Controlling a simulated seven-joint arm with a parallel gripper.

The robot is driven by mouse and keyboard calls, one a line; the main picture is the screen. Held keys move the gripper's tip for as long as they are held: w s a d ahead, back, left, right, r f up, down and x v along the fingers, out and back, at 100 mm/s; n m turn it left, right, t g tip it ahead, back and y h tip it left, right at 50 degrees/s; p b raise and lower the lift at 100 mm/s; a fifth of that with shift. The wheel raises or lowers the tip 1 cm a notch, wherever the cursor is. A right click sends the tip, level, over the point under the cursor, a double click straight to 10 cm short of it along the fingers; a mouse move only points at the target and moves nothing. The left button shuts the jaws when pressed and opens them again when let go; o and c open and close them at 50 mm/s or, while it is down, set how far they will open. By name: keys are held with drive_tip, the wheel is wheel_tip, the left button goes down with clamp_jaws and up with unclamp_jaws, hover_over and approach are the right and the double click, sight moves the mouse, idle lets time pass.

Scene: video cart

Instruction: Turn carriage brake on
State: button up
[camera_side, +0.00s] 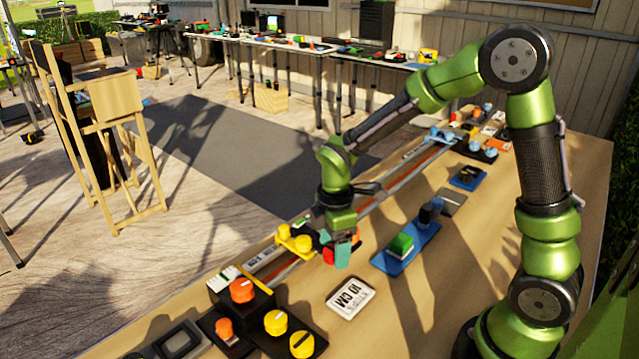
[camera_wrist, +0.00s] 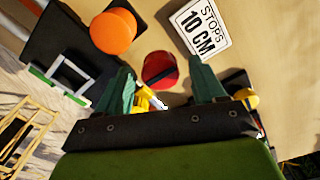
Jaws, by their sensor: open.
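My gripper (camera_side: 342,250) is open, with teal fingers pointing down near the rail carriage (camera_side: 294,240), which carries yellow parts. In the wrist view my gripper (camera_wrist: 163,84) has its two fingertips apart, with a red round knob (camera_wrist: 160,66) showing in the space between and beyond them. A red-orange part (camera_side: 328,256) shows beside the fingers in the side view, partly hidden by them. Yellow bits also show around the fingers in the wrist view. I cannot tell whether a finger touches the knob, and no brake label is readable.
A black box with a large orange knob (camera_side: 242,290) stands at the rail's near end; that knob is also in the wrist view (camera_wrist: 112,32). A "STOPS 10 CM" card (camera_side: 351,298) lies flat nearby. A blue plate with a green block (camera_side: 401,245) sits to the right.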

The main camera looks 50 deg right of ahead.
drive_tip(key=c, duration=1.1)
drive_tip(key=shift+o, duration=0.2)
drive_tip(key=shift+m, duration=0.4)
drive_tip(key=m, duration=0.3)
drive_tip(key=shift+r+m, duration=0.1)
drive_tip(key=shift+m, duration=0.3)
drive_tip(key=m, duration=0.9)
drive_tip(key=shift+a+m, duration=0.1)
drive_tip(key=shift+m, duration=1.7)
